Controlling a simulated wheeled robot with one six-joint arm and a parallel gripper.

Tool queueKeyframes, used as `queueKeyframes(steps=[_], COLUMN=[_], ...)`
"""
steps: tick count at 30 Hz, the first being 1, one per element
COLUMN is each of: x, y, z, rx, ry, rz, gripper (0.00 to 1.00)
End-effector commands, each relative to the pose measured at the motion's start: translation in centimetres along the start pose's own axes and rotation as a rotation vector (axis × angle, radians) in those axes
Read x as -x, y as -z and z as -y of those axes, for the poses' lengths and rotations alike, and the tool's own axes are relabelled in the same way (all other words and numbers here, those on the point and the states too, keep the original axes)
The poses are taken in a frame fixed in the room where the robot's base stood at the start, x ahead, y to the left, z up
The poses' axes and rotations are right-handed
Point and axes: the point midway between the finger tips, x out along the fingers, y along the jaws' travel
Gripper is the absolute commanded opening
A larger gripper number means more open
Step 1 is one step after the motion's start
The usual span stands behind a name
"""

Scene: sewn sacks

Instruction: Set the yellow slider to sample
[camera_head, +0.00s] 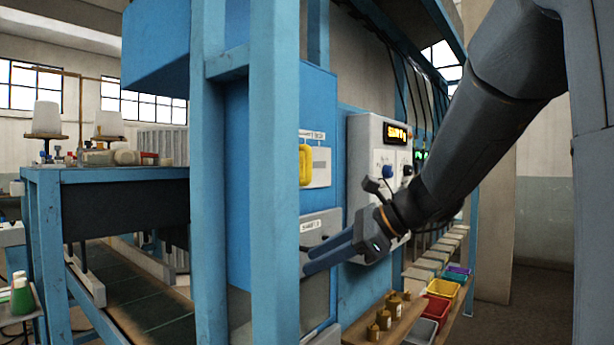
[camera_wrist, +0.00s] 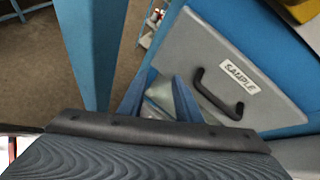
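The yellow slider (camera_head: 305,164) is a rounded yellow handle on a pale plate on the blue cabinet's side, partly behind a blue post. Its label (camera_head: 312,134) is too small to read. A yellow part (camera_wrist: 300,8) shows at the top right corner of the wrist view. Below the slider is a grey panel (camera_head: 318,222); in the wrist view its label reads SAMPLE (camera_wrist: 240,76), beside a black bar handle (camera_wrist: 217,97). My gripper (camera_head: 304,260) is lower than the slider, in front of the grey panel. Its blue fingers (camera_wrist: 158,75) are apart, with nothing seen held.
Blue posts (camera_head: 274,170) stand left of my gripper. A control box (camera_head: 375,165) with a lit display and knobs is to the right. Brass weights (camera_head: 384,318) on a wooden shelf and coloured bins (camera_head: 442,288) lie below right.

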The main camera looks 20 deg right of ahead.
Motion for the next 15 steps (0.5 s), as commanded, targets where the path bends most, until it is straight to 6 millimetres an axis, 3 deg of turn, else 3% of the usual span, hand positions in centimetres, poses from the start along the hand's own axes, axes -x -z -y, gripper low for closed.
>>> queueKeyframes(steps=[1,3,6,9,12,15], x=[2.4,5.5,9.4,12.1,13.2,12.7], y=[-2.6,-6.1,-9.9,-12.3,-13.5,-14.2], z=[2.7,5.5,8.2,9.6,10.2,10.5], rx=[-0.091,-0.196,-0.287,-0.333,-0.352,-0.357], ry=[0.062,0.114,0.156,0.172,0.175,0.173], rz=[0.099,0.236,0.393,0.494,0.542,0.552], gripper=[0.31,0.31,0.31,0.31,0.31,0.31])
